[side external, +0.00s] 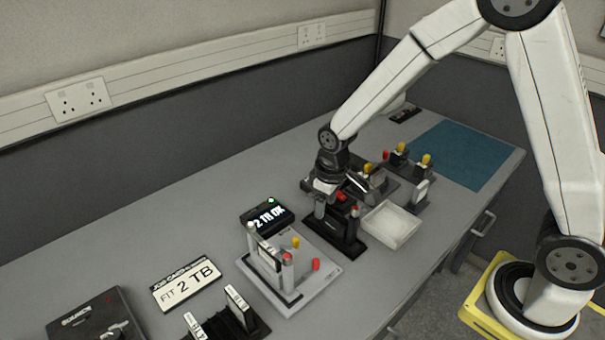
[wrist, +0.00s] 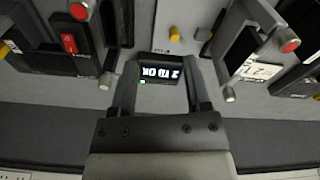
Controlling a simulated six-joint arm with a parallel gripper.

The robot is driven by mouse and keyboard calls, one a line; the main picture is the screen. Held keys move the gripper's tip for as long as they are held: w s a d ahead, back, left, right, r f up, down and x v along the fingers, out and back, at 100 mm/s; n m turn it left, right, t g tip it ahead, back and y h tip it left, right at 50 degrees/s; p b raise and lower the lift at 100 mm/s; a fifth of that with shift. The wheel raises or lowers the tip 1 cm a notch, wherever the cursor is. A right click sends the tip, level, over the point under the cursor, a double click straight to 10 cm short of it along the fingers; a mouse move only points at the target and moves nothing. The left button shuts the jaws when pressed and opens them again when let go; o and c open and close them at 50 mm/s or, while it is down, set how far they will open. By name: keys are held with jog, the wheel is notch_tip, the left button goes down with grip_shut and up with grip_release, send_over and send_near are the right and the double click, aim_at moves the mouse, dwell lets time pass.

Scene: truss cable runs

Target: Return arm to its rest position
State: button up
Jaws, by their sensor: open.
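My arm reaches down over the bench in the side view. My gripper (side external: 324,192) hangs low over the middle of the bench, close above or beside a black stand (side external: 340,232); the exact gap is hard to tell. In the wrist view my gripper (wrist: 163,72) has its two fingers apart with nothing held between them. A small black display (side external: 267,219) reading "2 TB OK" has a green light; it also shows between the fingers in the wrist view (wrist: 160,72), beyond them.
A grey plate (side external: 322,278) carries upright posts with red and yellow ends. A white tray (side external: 392,226) stands right of the black stand. A card (side external: 187,284) reads "FIT 2 TB". A blue mat (side external: 462,154) lies clear at the far right.

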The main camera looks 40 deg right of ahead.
jog(key=s+d+r+m, duration=0.1)
jog(key=s+d+r, duration=0.1)
jog(key=s, duration=0.4)
jog(key=s+d+r+m+t, duration=0.1)
jog(key=s+d+r+m, duration=0.1)
jog(key=s, duration=0.4)
jog(key=shift+r+t, duration=0.2)
jog(key=shift+t, duration=0.1)
dwell(0.4)
